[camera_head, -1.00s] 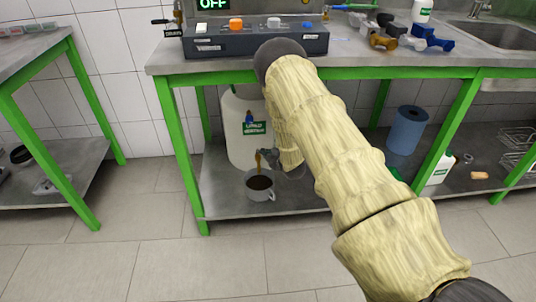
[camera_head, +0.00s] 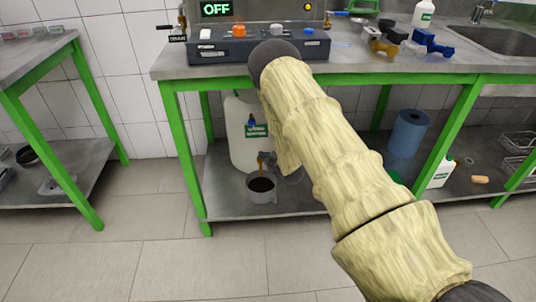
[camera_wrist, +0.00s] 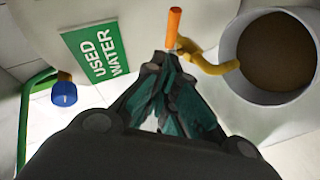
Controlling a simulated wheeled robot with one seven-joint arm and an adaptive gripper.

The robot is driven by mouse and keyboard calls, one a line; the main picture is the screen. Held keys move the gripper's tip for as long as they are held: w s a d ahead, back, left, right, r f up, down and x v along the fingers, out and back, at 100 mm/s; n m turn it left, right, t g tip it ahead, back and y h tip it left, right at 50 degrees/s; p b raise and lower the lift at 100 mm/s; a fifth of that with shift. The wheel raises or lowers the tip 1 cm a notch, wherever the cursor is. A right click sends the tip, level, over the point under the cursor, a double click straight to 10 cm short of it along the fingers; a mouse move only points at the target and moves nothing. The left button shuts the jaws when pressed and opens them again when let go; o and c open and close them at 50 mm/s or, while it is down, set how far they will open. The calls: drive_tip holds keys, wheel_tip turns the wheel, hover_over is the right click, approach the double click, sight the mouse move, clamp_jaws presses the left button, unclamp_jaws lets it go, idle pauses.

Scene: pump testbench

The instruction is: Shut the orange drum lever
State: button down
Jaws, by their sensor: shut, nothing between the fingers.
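The orange lever (camera_wrist: 174,26) is a slim bar standing upright in the wrist view, beside the brass tap (camera_wrist: 208,66). My gripper (camera_wrist: 168,62) is shut and empty, with its fingertips at the lever's lower end; I cannot tell whether they touch it. The white drum (camera_head: 239,142) stands on the bench's lower shelf with a green "USED WATER" label (camera_wrist: 95,51). The tap's spout reaches over a grey pot (camera_wrist: 232,75) of brown liquid, also seen in the head view (camera_head: 262,196).
A blue tap handle (camera_wrist: 64,93) sits left of the label. A green bench leg (camera_head: 187,150) stands left of the drum, and a blue roll (camera_head: 408,133) stands right. Above, the worktop carries a control panel (camera_head: 258,47) and a display reading OFF (camera_head: 216,9).

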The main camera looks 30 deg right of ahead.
drive_tip(key=d+p+v, duration=0.1)
drive_tip(key=d+v, duration=0.1)
drive_tip(key=v, duration=0.8)
drive_tip(key=shift+d+r+p, duration=0.2)
drive_tip(key=shift+r+p, duration=0.1)
drive_tip(key=shift+p, duration=0.1)
drive_tip(key=shift+s, duration=0.15)
drive_tip(key=s+a+f+m+g, duration=0.3)
drive_tip(key=s+a+f, duration=0.3)
drive_tip(key=s, duration=0.4)
drive_tip(key=s+a+f+m+g, duration=0.3)
drive_tip(key=s+a+f+m, duration=0.15)
drive_tip(key=s, duration=0.45)
drive_tip(key=s+a+m+g, duration=0.2)
drive_tip(key=s+a, duration=0.2)
drive_tip(key=s, duration=0.5)
drive_tip(key=s+a+m+g, duration=0.25)
drive_tip(key=s+a, duration=0.25)
drive_tip(key=s, duration=0.4)
drive_tip(key=s+a+m+g, duration=0.1)
drive_tip(key=s+a+g, duration=0.25)
drive_tip(key=s, duration=0.65)
wheel_tip(320, 180, up, 22)
drive_tip(key=p, duration=2.2)
drive_tip(key=shift+a+t, duration=0.2)
drive_tip(key=shift+t, duration=0.1)
